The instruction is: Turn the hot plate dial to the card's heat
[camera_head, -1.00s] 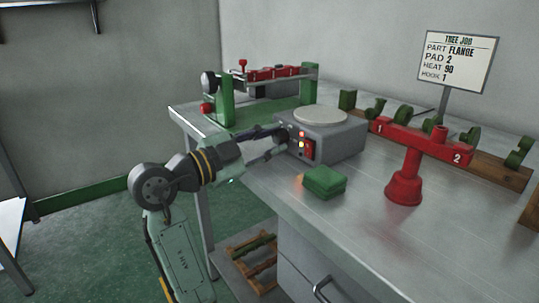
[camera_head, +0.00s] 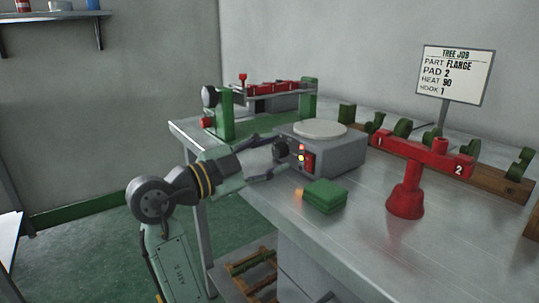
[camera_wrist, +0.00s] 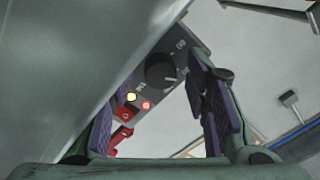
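The task card (camera_head: 457,76) on its stand reads FLANGE, pad 2, heat 90, hook 1. The grey hot plate (camera_head: 342,153) has a round pale top and stands on the bench. Its dark dial (camera_head: 280,150) is on the front face and shows large in the wrist view (camera_wrist: 158,71). A white pointer mark on it points to the lower right there. Labels surround the dial, too blurred to read surely. My gripper (camera_head: 269,157) is open, with its fingers either side of the dial and a gap to it in the wrist view.
A red switch (camera_head: 309,161) and lit lamps sit beside the dial. Green pads (camera_head: 324,195) lie in front of the hot plate. A red numbered stand (camera_head: 405,195) is to the right. A green-framed device (camera_head: 226,121) stands behind to the left.

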